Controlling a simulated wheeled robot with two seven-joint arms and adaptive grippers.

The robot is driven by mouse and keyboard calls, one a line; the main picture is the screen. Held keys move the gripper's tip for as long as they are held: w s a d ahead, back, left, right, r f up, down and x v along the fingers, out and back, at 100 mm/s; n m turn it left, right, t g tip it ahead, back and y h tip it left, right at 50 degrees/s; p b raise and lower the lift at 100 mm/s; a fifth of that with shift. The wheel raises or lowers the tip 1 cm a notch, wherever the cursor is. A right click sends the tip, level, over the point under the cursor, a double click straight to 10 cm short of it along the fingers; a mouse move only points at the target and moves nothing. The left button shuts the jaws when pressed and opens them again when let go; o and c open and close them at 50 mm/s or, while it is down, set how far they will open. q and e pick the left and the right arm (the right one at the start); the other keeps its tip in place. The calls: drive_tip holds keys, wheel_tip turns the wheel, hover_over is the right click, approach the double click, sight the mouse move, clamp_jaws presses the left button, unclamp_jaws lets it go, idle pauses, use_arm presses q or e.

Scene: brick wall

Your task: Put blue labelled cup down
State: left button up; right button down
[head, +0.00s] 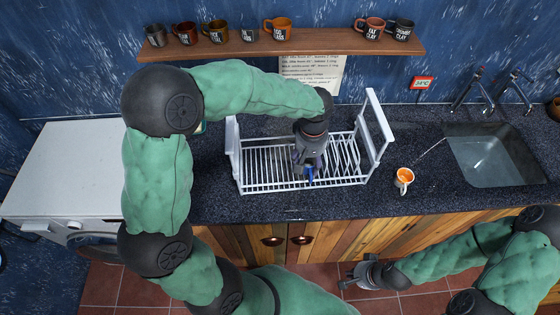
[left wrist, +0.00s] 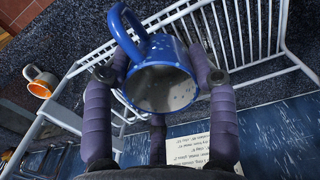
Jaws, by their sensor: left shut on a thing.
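The blue cup (left wrist: 185,54) is between the fingers of my left gripper (left wrist: 165,75) in the left wrist view, with its speckled grey inside facing the camera and its handle at the upper left. No label shows on the visible side. In the head view my left gripper (head: 310,168) is shut on the cup above the white dish rack (head: 262,187); only a little blue of the cup (head: 309,175) shows there. I cannot tell whether the cup touches the rack. My right gripper (head: 358,273) is low in front of the wooden cabinets, too small to tell its opening.
Several mugs stand on the wooden shelf (head: 300,46) above. Counter between rack and sink is mostly clear.

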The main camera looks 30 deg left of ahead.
use_arm(q)
drive_tip(key=a+f, duration=0.3)
drive_tip(key=a, duration=0.3)
drive_tip(key=b, duration=0.1)
hover_over(278, 171)
drive_tip(key=f, duration=0.4)
drive_tip(key=shift+d+f, duration=0.35)
drive_tip(key=shift+d, duration=0.05)
drive_tip(key=shift+a+f, duration=0.35)
drive_tip(key=shift+a+f+b, duration=0.1)
drive_tip(key=shift+f+b, duration=0.5)
drive_tip(key=shift+f, duration=1.05)
drive_tip(key=shift+f, duration=0.1)
drive_tip(key=o, duration=1.3)
drive_tip(key=shift+c, duration=0.2)
